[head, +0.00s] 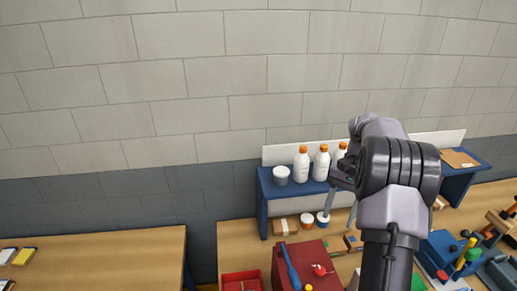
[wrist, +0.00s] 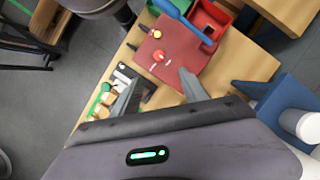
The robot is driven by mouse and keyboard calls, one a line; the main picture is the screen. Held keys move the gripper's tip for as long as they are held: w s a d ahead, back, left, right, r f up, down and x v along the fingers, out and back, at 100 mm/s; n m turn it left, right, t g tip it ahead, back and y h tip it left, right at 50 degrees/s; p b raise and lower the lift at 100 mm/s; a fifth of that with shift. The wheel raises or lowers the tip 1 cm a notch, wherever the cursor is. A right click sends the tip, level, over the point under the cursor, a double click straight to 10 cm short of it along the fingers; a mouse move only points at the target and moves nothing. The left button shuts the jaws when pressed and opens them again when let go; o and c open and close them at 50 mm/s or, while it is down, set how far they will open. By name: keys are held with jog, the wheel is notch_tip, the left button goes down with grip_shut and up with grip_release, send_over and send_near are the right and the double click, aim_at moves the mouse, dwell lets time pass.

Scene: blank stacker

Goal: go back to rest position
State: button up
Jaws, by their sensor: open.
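My gripper (head: 328,203) is in front of the blue shelf in the head view, with its fingers pointing down over the bench. In the wrist view my gripper (wrist: 158,92) has its two fingers spread apart with nothing between them. Below it lies a dark red board or box (wrist: 185,55) with small red and yellow items on it; the same red box (head: 305,262) shows low in the head view. My arm hides part of the shelf and bench.
A red bin (head: 241,281) sits on the wooden bench (head: 232,240). Tools and a blue box (head: 438,249) crowd the right. A gap separates the left table (head: 100,255).

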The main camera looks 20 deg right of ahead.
jog(key=s+a+f+n+t+h+b, duration=0.2)
jog(key=a+n+t+b, duration=0.1)
jog(key=a+b, duration=1.25)
jog(key=s+a+f+n+t+b, duration=0.4)
jog(key=s+a+f+b, duration=0.7)
jog(key=s+a+f, duration=0.3)
jog(key=a+t, duration=0.1)
jog(key=a, duration=0.2)
jog(key=shift+s+a+b, duration=0.2)
jog(key=shift+s+b, duration=0.1)
jog(key=shift+b, duration=0.1)
